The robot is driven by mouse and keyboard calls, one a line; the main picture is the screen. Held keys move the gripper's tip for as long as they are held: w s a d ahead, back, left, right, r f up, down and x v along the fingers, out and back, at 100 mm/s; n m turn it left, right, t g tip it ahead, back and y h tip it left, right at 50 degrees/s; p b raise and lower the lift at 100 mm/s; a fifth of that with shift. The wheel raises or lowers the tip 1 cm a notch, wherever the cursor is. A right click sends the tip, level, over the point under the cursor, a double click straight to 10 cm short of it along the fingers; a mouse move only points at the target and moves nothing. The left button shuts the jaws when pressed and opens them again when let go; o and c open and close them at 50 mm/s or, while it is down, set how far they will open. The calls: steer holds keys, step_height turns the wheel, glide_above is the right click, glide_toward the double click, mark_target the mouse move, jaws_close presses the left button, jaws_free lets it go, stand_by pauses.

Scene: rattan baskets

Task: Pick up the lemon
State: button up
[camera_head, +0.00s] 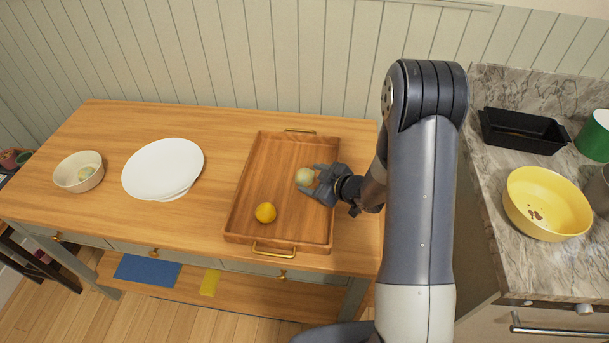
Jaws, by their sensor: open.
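A bright yellow-orange round fruit (265,212), which looks like the lemon, lies in the front part of a wooden tray (257,160) with brass handles. A pale greenish-yellow round fruit (305,177) lies farther back in the same tray. My gripper (312,180) is open over the right side of the tray, with its fingers around or just beside the pale fruit. I cannot tell whether the fingers touch it. The bright fruit is apart from my gripper, to its front left.
White plates (163,167) and a cream bowl (79,172) holding a pale round item stand on the wooden table (112,124) to the left. A marble counter on the right holds a yellow bowl (546,204), a black pan (522,132) and a green container (594,136).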

mark_target(308, 176)
steer(key=shift+x, duration=1.45)
steer(key=c, duration=0.8)
step_height(308, 176, up, 10)
steer(key=shift+s+d, duration=0.1)
